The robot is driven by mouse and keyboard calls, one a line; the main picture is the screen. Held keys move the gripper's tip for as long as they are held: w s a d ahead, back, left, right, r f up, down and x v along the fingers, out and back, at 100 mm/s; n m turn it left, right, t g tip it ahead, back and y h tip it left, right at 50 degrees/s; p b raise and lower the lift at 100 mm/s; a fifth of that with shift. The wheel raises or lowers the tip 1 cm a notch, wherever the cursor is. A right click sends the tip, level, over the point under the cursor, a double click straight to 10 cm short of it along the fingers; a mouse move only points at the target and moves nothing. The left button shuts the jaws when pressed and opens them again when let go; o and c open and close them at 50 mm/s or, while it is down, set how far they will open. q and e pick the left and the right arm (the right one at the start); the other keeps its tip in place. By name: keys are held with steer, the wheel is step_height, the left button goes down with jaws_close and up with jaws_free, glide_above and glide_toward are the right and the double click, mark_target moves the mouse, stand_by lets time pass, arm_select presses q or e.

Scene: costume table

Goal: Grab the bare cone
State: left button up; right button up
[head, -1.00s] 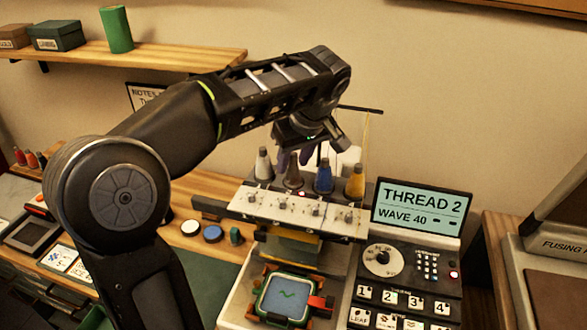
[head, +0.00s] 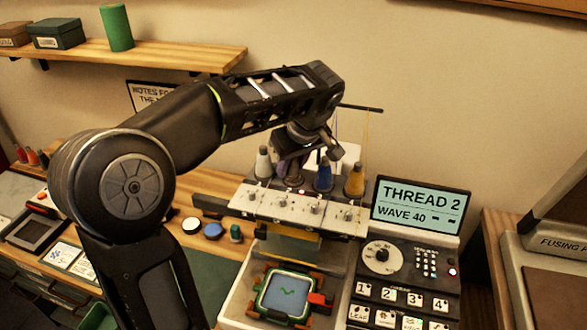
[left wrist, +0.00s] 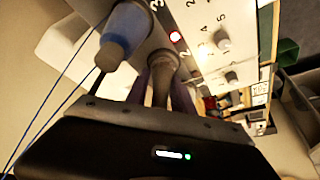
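The bare cone (left wrist: 161,85) is a dark grey-brown spool without bright thread, standing upright in the row on the embroidery machine (head: 290,203), between the white cone (head: 263,164) and the blue cone (head: 323,177). My left gripper (head: 291,166) points down over it. In the left wrist view one purplish finger of this gripper (left wrist: 162,88) is on each side of the cone. The fingers look open around it; the gaps are narrow, and contact cannot be made out. In the head view the gripper hides much of the cone. My right gripper is not in view.
Thin threads rise to a bar (head: 361,108) above. A display (head: 420,206) reads "THREAD 2". A hoop (head: 286,294) sits at the front. A shelf (head: 160,55) is at upper left.

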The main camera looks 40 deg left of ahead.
arm_select(q)
jaws_close()
steer(key=shift+r, duration=0.6)
step_height(320, 180, up, 3)
steer(key=shift+b, duration=0.3)
step_height(320, 180, up, 5)
steer(key=p, duration=0.3)
steer(key=shift+r, duration=0.1)
steer(key=shift+r+p, duration=0.35)
steer(key=shift+p, duration=0.1)
steer(key=shift+f, duration=0.1)
